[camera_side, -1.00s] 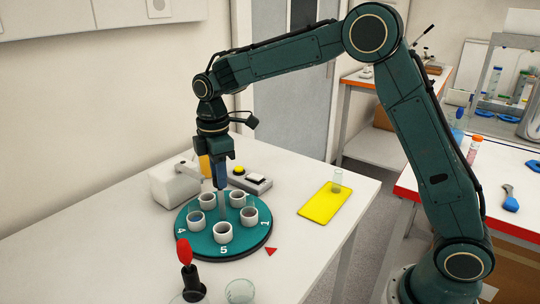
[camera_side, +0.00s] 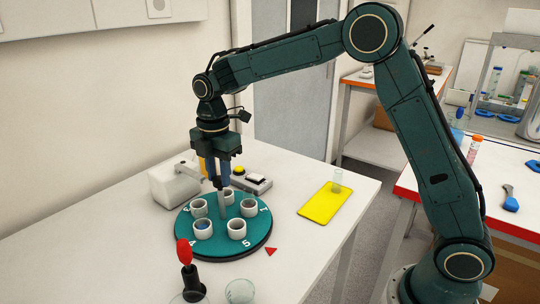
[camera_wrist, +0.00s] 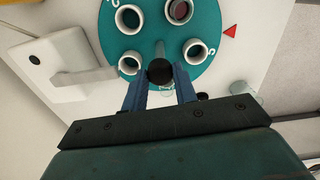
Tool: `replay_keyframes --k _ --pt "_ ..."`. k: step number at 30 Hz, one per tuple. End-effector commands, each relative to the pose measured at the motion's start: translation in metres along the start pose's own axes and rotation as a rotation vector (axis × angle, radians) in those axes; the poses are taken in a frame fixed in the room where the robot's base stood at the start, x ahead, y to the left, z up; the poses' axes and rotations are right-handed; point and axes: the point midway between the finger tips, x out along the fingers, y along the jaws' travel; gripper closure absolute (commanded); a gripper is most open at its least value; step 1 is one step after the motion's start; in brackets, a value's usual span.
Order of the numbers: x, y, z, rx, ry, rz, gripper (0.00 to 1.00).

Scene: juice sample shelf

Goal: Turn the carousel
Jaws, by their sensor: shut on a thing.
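The carousel (camera_side: 220,243) is a teal round disc on the white table, with several white cups and white numbers around its rim. A grey post (camera_side: 224,208) rises from its middle. My gripper (camera_side: 220,185) points straight down over the disc, its blue fingers at the top of the post. In the wrist view, my gripper (camera_wrist: 160,84) is shut on the black round knob (camera_wrist: 160,72) on the post. A red triangle (camera_side: 271,251) lies on the table by the rim, nearest number 5. The cup by number 4 (camera_side: 204,230) has something dark inside.
A white device (camera_side: 174,184) stands close behind the disc at left. A button box (camera_side: 250,180) is behind it. A yellow mat (camera_side: 322,202) with a clear vial (camera_side: 337,180) lies to the right. A red-topped tool (camera_side: 187,270) and a glass beaker (camera_side: 239,291) stand in front.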

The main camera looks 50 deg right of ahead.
Motion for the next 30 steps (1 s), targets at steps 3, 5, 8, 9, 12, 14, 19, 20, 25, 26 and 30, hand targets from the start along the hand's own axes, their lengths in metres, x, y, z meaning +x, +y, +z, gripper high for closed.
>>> replay_keyframes --k 3,5,8,9,12,14,19,20,25,26,30 --pt "-0.0027 0.0011 -0.0006 -0.061 0.001 0.007 1.0" --pt "-0.0028 0.0012 -0.0006 -0.091 0.001 0.007 1.0" --pt "-0.0028 0.0012 -0.0006 -0.141 0.001 0.007 1.0" --pt "-0.0028 0.0012 -0.0006 -0.16 0.0 0.008 1.0" --pt "-0.0028 0.0012 -0.0006 -0.211 0.0 0.008 1.0" --pt "-0.0029 0.0012 -0.0006 -0.241 0.0 0.008 1.0" --pt "-0.0029 0.0012 -0.0007 -0.325 0.0 0.008 1.0" --pt "-0.0029 0.0012 -0.0007 -0.341 0.0 0.008 1.0" --pt "-0.003 0.0012 -0.0007 -0.426 -0.001 0.008 1.0" --pt "-0.003 0.0012 -0.0007 -0.441 -0.001 0.008 1.0" --pt "-0.003 0.0012 -0.0007 -0.51 -0.001 0.008 1.0"
